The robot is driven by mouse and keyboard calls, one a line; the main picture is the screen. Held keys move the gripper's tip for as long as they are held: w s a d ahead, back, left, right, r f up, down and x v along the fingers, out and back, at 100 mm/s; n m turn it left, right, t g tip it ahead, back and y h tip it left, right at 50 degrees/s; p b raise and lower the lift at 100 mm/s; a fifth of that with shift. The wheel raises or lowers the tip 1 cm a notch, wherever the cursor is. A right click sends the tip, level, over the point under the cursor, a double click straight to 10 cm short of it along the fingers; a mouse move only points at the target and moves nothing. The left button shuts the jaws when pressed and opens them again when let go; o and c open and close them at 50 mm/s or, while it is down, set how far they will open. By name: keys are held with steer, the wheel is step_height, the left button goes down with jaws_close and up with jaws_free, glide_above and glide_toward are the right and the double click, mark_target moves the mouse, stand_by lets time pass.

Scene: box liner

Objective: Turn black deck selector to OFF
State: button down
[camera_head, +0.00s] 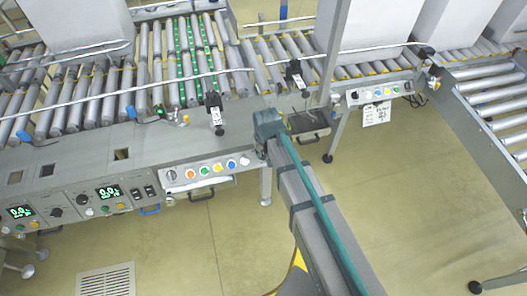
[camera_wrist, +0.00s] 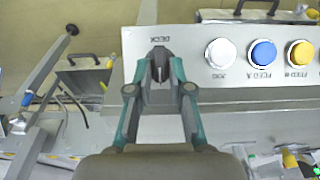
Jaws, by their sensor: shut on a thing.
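The black deck selector (camera_wrist: 160,62) is a small dark knob on the grey control panel (camera_wrist: 205,95), under an upside-down "DECK" label in the wrist view. Its ridge runs roughly up and down in the picture. My gripper (camera_wrist: 160,76) is shut on it, with one finger at each side. The fingers cover part of the knob, and I cannot read any position marks around it. In the head view my arm's end (camera_head: 268,125) is at the right end of the panel and hides the selector.
White (camera_wrist: 219,53), blue (camera_wrist: 263,52) and yellow (camera_wrist: 300,53) buttons sit in a row close to the right of the selector in the wrist view. Roller conveyors (camera_head: 160,75) with large grey boxes (camera_head: 378,20) lie behind. The floor (camera_head: 200,240) in front is mostly clear.

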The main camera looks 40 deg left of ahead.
mark_target(264, 160)
steer(key=shift+f, duration=0.3)
steer(key=c, duration=1.2)
jaws_free()
steer(key=shift+r, duration=0.1)
step_height(264, 160, up, 12)
steer(key=s+d, duration=0.1)
steer(key=shift+d, duration=0.25)
steer(key=shift+a, duration=0.1)
